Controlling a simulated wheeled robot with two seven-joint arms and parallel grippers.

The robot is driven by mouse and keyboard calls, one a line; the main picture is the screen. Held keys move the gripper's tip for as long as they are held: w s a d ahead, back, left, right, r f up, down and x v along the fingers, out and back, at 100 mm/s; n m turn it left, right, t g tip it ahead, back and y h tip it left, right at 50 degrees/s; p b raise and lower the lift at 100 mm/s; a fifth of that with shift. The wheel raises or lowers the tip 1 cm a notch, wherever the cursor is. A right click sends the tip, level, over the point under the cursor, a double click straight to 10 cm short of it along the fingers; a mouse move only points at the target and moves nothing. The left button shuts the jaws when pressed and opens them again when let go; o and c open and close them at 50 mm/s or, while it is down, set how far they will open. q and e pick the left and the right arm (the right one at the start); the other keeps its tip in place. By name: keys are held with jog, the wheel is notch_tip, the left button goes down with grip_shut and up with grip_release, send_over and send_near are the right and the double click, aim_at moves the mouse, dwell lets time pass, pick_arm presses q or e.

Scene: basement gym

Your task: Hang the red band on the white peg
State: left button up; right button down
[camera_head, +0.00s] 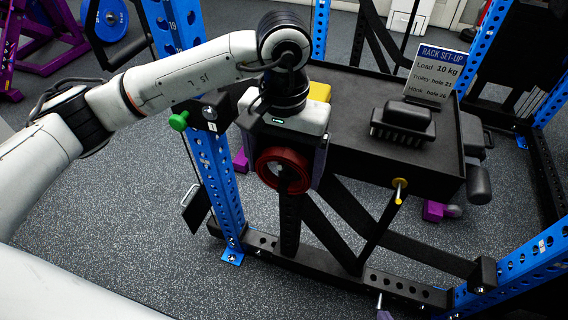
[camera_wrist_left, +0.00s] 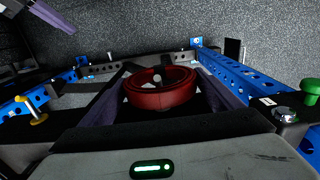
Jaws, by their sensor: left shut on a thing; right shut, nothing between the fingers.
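My left gripper (camera_head: 288,180) is shut on the red band (camera_head: 268,154), a ring with an open middle held in front of the blue and black rack. In the left wrist view the band (camera_wrist_left: 160,101) sits between the two fingers. The rounded tip of the white peg (camera_wrist_left: 157,78) shows inside the ring's opening; a pale part of the peg (camera_head: 279,172) also shows there in the head view. I cannot tell how far the peg reaches into the ring. My right gripper (camera_wrist_left: 52,16) shows only partly at the left wrist view's top left, shut and empty.
A yellow peg (camera_head: 399,190) sticks out to the right, below a black tray (camera_head: 345,95) holding a dark block (camera_head: 402,125). A green knob (camera_head: 179,121) is on the left blue upright (camera_head: 215,170). A rack set-up sign (camera_head: 436,76) stands behind.

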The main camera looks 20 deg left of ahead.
pick_arm(q)
jog(key=o, duration=1)
jog(key=shift+r, duration=0.1)
notch_tip(320, 180, up, 10)
jog(key=shift+r, duration=0.1)
jog(key=shift+s, duration=0.1)
